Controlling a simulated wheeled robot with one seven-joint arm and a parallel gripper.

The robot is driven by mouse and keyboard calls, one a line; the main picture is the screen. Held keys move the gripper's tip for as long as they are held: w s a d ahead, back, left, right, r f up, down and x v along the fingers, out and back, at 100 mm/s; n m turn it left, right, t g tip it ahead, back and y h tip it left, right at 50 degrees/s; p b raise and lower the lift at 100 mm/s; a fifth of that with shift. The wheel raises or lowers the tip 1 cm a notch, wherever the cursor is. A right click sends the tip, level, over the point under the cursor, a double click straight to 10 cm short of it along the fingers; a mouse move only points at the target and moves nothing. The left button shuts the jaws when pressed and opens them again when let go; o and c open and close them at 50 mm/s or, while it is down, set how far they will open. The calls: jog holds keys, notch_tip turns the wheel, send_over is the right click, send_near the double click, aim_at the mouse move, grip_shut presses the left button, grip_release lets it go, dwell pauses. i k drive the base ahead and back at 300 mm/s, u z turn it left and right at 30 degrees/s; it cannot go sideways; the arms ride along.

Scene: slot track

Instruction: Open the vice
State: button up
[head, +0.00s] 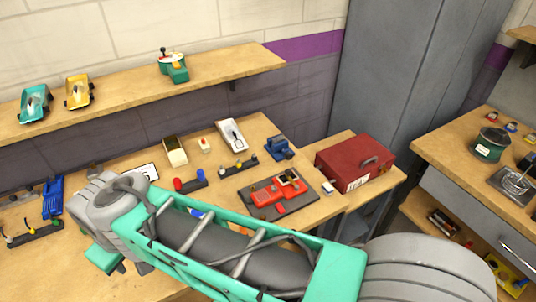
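A small blue device that looks like a vice (279,148) stands at the back right of the workbench in the head view. It is too small to tell how far its jaws are apart. Another blue tool (52,198) stands at the left of the bench; I cannot tell whether it is a vice too. My teal and grey arm reaches across the front from the lower right to the left. Its far joint is close to the left blue tool in the picture. My gripper's fingers do not show.
The workbench (232,212) also holds a red device on a dark plate (280,194), a white-topped box (232,136), an open box (175,151) and small racks. A red toolbox (354,161) stands at the right. A shelf (220,68) with toy cars hangs above.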

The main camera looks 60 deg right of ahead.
aim_at(288, 156)
jog(key=k, duration=1.9)
jog(key=z, duration=0.55)
jog(key=i, duration=1.7)
jog(key=u, duration=0.05)
